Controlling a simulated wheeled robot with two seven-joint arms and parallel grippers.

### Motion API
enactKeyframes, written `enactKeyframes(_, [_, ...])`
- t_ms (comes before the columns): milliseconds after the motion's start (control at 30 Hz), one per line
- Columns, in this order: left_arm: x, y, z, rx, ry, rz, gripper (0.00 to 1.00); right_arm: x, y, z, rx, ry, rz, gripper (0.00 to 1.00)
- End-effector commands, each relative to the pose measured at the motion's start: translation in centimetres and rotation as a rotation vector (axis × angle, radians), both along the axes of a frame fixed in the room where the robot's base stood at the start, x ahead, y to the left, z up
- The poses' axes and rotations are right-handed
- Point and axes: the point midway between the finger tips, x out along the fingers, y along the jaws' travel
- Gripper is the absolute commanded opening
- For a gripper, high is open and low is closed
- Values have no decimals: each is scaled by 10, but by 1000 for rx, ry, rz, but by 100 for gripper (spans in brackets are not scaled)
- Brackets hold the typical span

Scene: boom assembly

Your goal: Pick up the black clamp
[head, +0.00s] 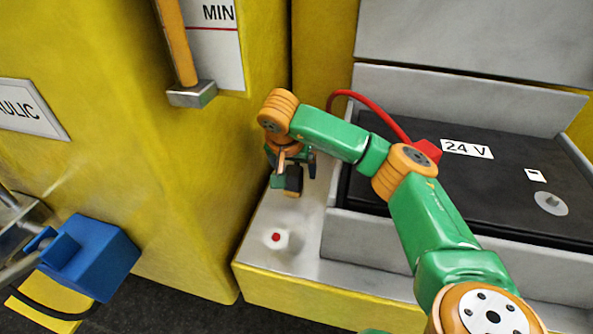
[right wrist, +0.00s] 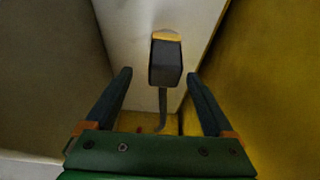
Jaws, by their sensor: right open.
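The black clamp (head: 294,178) stands on the pale ledge beside the yellow wall. In the right wrist view the clamp (right wrist: 165,66) shows as a dark block with a yellow-orange end and a thin dark cable running from it. My right gripper (head: 291,170) is over it, partly hidden by its own wrist in the head view. In the right wrist view its open fingers (right wrist: 160,75) lie on either side of the clamp, with a gap on each side. I cannot tell whether the fingertips are level with the clamp. My left gripper is not in view.
A black battery (head: 465,180) marked 24 V sits in a grey tray to the right, with a red clamp (head: 428,150) and red cable. A white fitting with a red centre (head: 276,238) is on the ledge. A blue block (head: 90,258) is at lower left.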

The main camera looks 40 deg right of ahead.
Motion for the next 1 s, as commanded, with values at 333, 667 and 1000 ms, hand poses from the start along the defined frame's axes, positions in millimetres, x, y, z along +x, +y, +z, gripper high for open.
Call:
enactKeyframes(333, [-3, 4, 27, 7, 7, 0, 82, 14, -8, -46, 1, 1, 0, 88])
enactKeyframes(667, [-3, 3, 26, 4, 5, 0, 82, 14, -8, -46, 1, -1, 0, 39])
enactKeyframes(1000, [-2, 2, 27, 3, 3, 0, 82, 14, -8, -45, 1, -2, 0, 0])
